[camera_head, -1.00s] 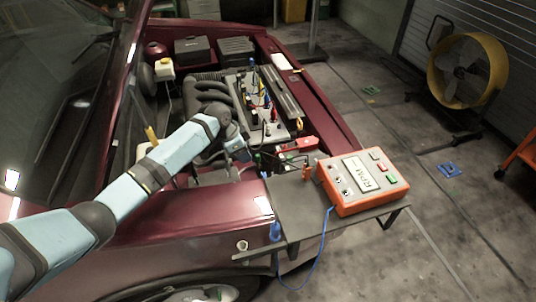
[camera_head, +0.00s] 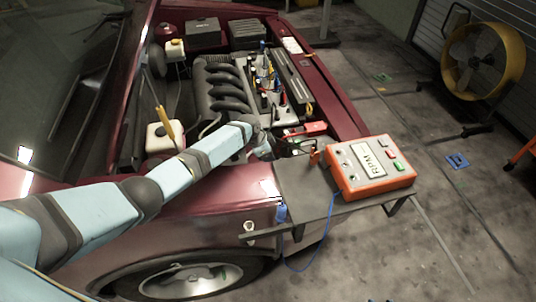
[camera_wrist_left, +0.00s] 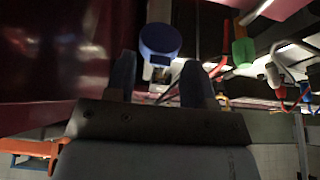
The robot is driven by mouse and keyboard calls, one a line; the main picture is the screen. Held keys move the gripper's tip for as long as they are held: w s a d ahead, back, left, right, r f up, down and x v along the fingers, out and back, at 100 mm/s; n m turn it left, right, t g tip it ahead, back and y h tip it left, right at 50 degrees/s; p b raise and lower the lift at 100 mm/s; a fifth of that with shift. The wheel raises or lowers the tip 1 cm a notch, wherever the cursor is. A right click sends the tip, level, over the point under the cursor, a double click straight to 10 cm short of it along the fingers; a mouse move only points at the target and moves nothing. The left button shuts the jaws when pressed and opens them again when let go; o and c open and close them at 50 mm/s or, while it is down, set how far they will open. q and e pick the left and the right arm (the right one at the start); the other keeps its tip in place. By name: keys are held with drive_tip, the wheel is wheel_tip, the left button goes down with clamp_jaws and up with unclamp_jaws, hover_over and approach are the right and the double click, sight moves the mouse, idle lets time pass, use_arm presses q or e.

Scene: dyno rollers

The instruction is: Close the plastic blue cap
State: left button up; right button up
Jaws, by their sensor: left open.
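In the left wrist view, the round blue plastic cap (camera_wrist_left: 160,40) shows just beyond my fingertips, lined up with the gap between them. A pale neck-like part shows under it. I cannot tell whether the cap is seated. My left gripper (camera_wrist_left: 159,76) is open, with a dark finger on each side and nothing between them. In the head view, my left arm reaches over the fender, with the left gripper (camera_head: 290,148) by the front corner of the engine bay. The cap cannot be picked out there. My right gripper is not in view.
An orange RPM meter (camera_head: 370,165) sits on a grey shelf (camera_head: 300,190) at the car's front corner. A blue cable (camera_head: 325,235) hangs from it. The engine (camera_head: 225,90), coloured leads and a red clamp (camera_head: 305,129) are near my gripper. A yellow fan (camera_head: 482,60) stands far right.

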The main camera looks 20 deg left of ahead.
use_arm(q)
drive_tip(key=shift+f, duration=0.15)
clamp_jaws()
